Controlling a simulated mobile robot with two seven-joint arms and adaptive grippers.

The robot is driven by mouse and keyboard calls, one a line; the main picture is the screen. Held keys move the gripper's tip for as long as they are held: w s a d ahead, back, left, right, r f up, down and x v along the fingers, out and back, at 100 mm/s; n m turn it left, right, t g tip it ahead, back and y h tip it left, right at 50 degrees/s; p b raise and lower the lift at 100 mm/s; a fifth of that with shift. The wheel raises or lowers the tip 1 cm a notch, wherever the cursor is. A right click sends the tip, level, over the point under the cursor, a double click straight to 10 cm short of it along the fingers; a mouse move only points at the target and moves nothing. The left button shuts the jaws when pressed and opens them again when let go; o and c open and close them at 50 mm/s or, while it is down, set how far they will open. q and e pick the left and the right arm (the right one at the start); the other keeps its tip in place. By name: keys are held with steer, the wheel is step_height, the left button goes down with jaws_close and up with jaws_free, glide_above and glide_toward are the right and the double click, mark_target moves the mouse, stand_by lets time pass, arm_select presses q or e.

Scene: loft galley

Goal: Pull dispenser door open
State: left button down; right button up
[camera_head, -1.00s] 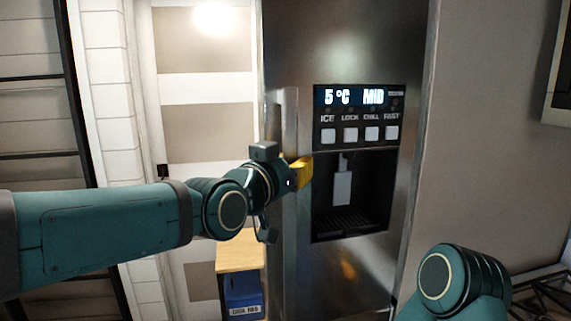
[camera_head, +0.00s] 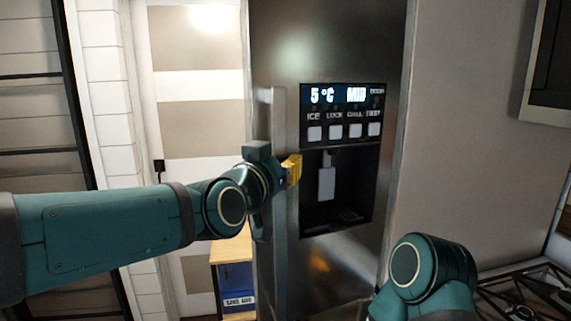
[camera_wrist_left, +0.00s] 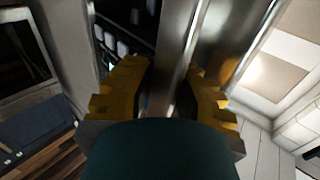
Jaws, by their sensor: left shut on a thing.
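The dispenser door (camera_head: 325,50) is a tall brushed-steel panel in the middle of the head view. It carries a lit display reading 5 °C, several square buttons and a dark dispenser recess (camera_head: 350,205). Its vertical steel handle (camera_head: 278,115) runs along the left edge. My left gripper (camera_head: 290,172) with yellow fingers is shut on the handle. In the left wrist view the fingers (camera_wrist_left: 168,72) lie on both sides of the handle (camera_wrist_left: 185,45). I cannot tell whether the door is ajar. My right arm shows at the lower right, but its gripper is out of view.
A wooden-topped stand with a blue box (camera_head: 238,283) is low to the left of the door. A stove grate (camera_head: 525,295) is at the lower right, and a plain wall (camera_head: 465,130) stands right of the door. A striped pale panel (camera_head: 200,130) is behind on the left.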

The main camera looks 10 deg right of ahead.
arm_select(q)
steer(key=shift+w+a+f, duration=0.15)
steer(key=shift+w+a, duration=0.1)
steer(key=shift+a, duration=0.15)
steer(key=c, duration=1)
jaws_free()
steer(key=shift+a, duration=0.2)
steer(key=shift+o, duration=1.3)
steer(key=shift+s+a, duration=0.2)
steer(key=shift+a, duration=0.15)
steer(key=v, duration=1.1)
steer(key=shift+s, duration=0.4)
